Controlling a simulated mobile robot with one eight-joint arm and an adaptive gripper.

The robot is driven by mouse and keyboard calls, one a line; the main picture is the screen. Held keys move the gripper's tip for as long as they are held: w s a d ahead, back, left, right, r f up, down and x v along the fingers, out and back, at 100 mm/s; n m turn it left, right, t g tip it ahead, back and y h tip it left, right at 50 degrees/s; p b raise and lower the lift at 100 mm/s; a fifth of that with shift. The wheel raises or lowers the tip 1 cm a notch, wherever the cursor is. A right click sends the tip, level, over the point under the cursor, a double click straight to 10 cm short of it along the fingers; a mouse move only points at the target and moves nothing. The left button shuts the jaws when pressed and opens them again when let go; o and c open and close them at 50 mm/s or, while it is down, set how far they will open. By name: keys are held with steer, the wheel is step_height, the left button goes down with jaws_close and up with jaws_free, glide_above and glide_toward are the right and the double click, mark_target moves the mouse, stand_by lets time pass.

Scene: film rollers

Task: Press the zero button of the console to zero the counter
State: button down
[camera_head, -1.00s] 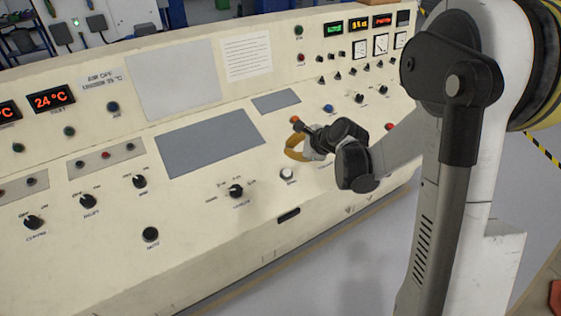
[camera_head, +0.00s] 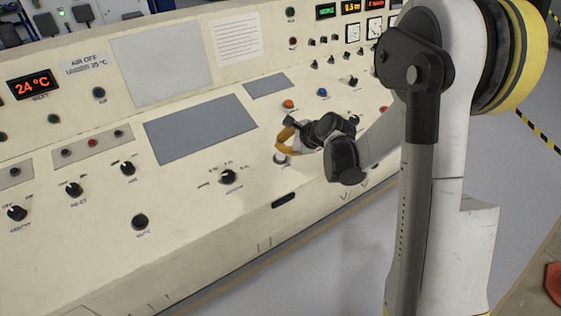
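The cream console (camera_head: 190,210) fills the left and middle of the view, with buttons, knobs and grey panels on its sloped top. A small white button (camera_head: 281,158) sits on the top; its label is too small to read, so I cannot tell whether it is the zero button. My gripper (camera_head: 283,144), with yellow finger parts, is just above and beside this button and partly hides it. Contact cannot be told. The gripper appears empty, but whether its fingers are open or shut is unclear. Lit displays (camera_head: 351,7) stand at the back right; which is the counter is unclear.
An orange button (camera_head: 289,104) and a blue button (camera_head: 323,92) lie behind my gripper. A black knob (camera_head: 229,177) stands to its left. The grey floor (camera_head: 345,265) in front of the console is clear. An orange-red object (camera_head: 553,282) is at the right edge.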

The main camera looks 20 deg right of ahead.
mark_target(280, 155)
steer(key=shift+w+a+f+b, duration=0.1)
steer(key=shift+w+f+b, duration=0.1)
steer(key=shift+f+b, duration=0.4)
steer(key=shift+w+f+b, duration=0.15)
steer(key=shift+f+b, duration=0.15)
steer(key=shift+f, duration=0.55)
steer(key=shift+f, duration=0.1)
steer(key=shift+w+f+b, duration=0.1)
steer(key=shift+f+b, duration=0.2)
steer(key=shift+b, duration=0.15)
steer(key=shift+f+b, duration=0.45)
steer(key=shift+b, duration=0.05)
stand_by(0.7)
steer(key=shift+r, duration=0.1)
steer(key=shift+r+p, duration=0.6)
steer(key=shift+r, duration=0.2)
steer(key=shift+s+r+p, duration=0.2)
steer(key=shift+r+p, duration=0.35)
steer(key=shift+r, duration=0.25)
steer(key=shift+s+r+p, duration=0.2)
steer(key=shift+r+p, duration=0.35)
steer(key=shift+r, duration=0.25)
steer(key=shift+s+r+p, duration=0.2)
steer(key=shift+r+p, duration=0.35)
steer(key=shift+r, duration=0.25)
steer(key=shift+s, duration=0.1)
